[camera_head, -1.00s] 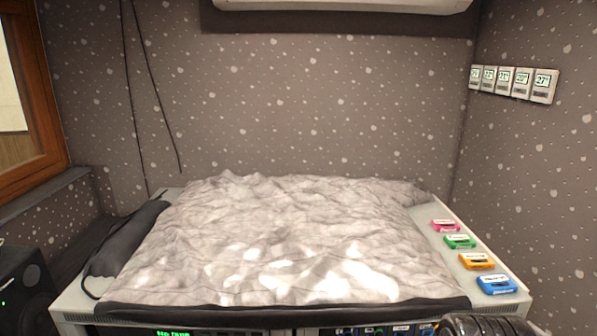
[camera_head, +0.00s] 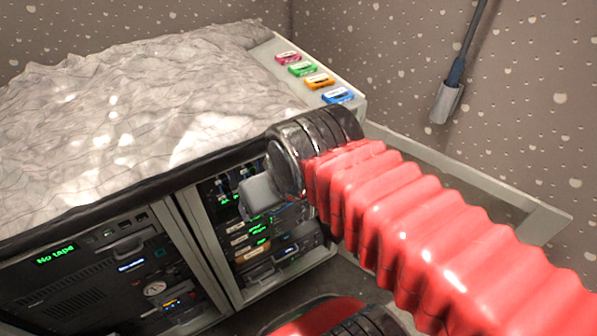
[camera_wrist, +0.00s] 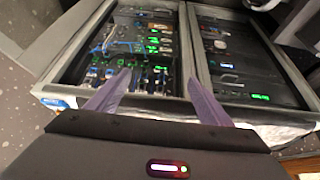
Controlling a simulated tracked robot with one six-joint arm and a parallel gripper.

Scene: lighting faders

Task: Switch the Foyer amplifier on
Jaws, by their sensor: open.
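The equipment rack (camera_head: 172,205) stands below the cloth, with two bays of devices facing me. The right bay (camera_head: 262,250) in the head view holds stacked units with green readouts and small labels. The wrist view shows the same fronts turned around, with lit units (camera_wrist: 155,45) in its left bay. No label reading Foyer can be made out, so I cannot tell which unit is that amplifier. My gripper (camera_wrist: 160,76) is open and empty, its two fingers pointing toward the rack front. In the head view my arm hides part of the right bay, and the fingers are not clear.
A crumpled pale cloth (camera_head: 130,95) covers the rack top. Pink, green, orange (camera_head: 319,81) and blue (camera_head: 338,96) cassettes lie on the top's right edge. A grey holder (camera_head: 446,103) hangs on the right wall. A "No tape" unit (camera_head: 60,255) is in the left bay.

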